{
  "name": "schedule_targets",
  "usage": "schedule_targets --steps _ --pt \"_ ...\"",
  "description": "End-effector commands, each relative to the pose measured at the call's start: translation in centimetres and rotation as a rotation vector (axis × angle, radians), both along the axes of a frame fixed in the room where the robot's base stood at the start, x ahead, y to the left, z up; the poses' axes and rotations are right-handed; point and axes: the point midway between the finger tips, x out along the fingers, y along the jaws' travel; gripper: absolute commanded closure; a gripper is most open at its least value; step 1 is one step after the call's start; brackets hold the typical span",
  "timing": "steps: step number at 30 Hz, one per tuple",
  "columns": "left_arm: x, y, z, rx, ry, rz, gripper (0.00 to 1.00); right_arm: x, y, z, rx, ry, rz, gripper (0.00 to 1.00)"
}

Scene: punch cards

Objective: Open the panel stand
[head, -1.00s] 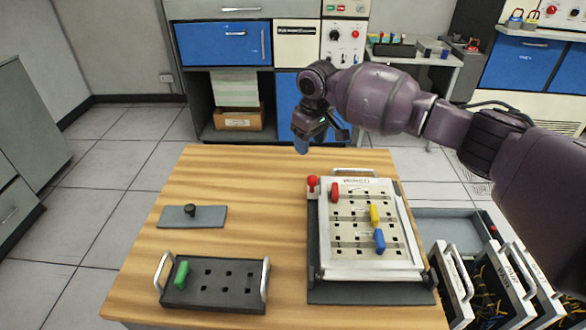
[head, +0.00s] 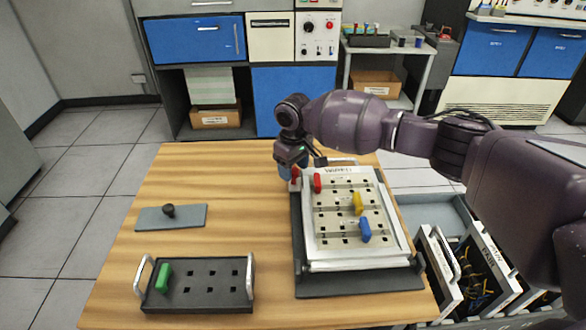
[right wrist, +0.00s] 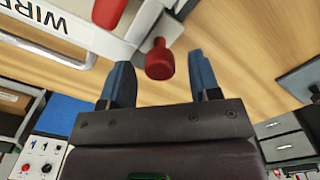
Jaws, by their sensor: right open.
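The panel stand (head: 357,284) is a dark base on the right half of the wooden table. A white framed panel (head: 354,252) lies on it, with rows of square holes and a red, a yellow and a blue peg. A red knob (head: 295,174) sticks out at the stand's far left corner; it also shows in the right wrist view (right wrist: 159,60). My right gripper (head: 290,173) is at this knob. Its blue fingers are open, one on each side of the knob, with gaps visible in the right wrist view (right wrist: 162,76). My left gripper is out of view.
A black tray with a green peg (head: 164,276) and two handles stands at the front left. A grey plate (head: 188,217) with a black knob lies behind it. A rack of handled panels (head: 438,270) stands right of the table. The table's middle is clear.

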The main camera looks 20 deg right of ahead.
Motion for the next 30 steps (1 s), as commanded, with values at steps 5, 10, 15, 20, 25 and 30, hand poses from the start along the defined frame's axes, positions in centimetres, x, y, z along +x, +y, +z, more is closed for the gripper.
schedule_targets --steps 5,10,15,20,25,30 --pt "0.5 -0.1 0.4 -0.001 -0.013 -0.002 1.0 0.0 0.0 -0.5 0.0 -0.001 0.0 0.43" --pt "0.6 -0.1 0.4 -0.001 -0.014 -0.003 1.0 0.0 0.0 -0.5 0.0 -0.001 0.0 0.43" --pt "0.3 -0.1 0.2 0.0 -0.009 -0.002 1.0 0.0 0.0 -0.5 0.0 -0.001 0.0 0.63" --pt "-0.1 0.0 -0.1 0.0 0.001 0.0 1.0 0.0 0.0 -0.5 0.0 -0.001 0.0 0.88" --pt "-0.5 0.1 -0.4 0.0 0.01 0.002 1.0 0.0 0.0 -0.5 0.0 -0.001 0.0 1.0" --pt "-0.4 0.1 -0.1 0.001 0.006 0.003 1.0 0.1 0.0 -0.2 -0.001 -0.006 0.0 1.0"
